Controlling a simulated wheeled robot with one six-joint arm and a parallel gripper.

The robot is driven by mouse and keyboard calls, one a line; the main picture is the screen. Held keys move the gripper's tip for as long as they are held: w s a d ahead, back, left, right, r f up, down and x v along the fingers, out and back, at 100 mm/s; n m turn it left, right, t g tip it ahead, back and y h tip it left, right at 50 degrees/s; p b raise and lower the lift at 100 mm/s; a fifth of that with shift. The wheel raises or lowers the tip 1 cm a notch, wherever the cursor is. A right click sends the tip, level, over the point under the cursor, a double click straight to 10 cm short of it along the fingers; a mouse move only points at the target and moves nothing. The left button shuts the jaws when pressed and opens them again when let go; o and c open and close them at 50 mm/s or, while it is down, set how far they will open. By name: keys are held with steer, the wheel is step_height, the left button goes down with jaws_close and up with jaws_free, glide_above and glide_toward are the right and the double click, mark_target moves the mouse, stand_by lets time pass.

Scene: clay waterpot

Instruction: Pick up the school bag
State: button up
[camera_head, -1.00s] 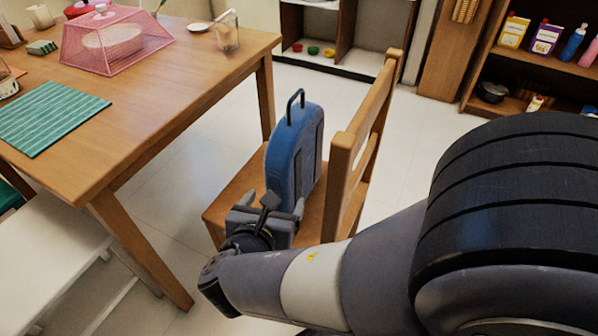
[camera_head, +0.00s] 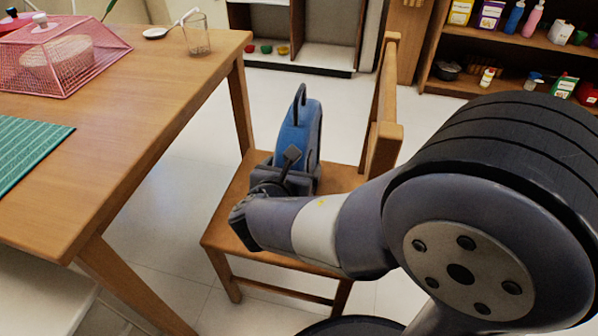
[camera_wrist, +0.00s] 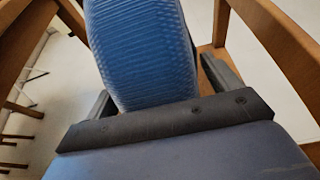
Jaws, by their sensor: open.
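The school bag (camera_head: 300,135) is blue with a dark loop handle. It stands upright on the seat of the wooden chair (camera_head: 222,212), and its lower part is hidden behind my gripper in the head view. My gripper (camera_head: 293,165) is open at the near side of the bag. In the wrist view, the ribbed blue bag (camera_wrist: 140,45) fills the upper middle and reaches between the two dark fingers of my gripper (camera_wrist: 158,78). A gap shows between the bag and the right finger; the left finger is close to the bag, and contact there is unclear.
The chair's backrest (camera_head: 384,140) rises just right of the bag. A wooden table (camera_head: 150,95) stands at the left, with a pink mesh cover (camera_head: 75,50), a glass (camera_head: 197,38) and a green mat (camera_head: 25,145). Shelves (camera_head: 500,45) stand at the back right. Open floor lies between.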

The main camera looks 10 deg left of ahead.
steer(key=shift+w+f, duration=0.25)
steer(key=shift+w, duration=0.3)
steer(key=shift+c, duration=0.5)
steer(key=shift+r, duration=0.1)
jaws_close()
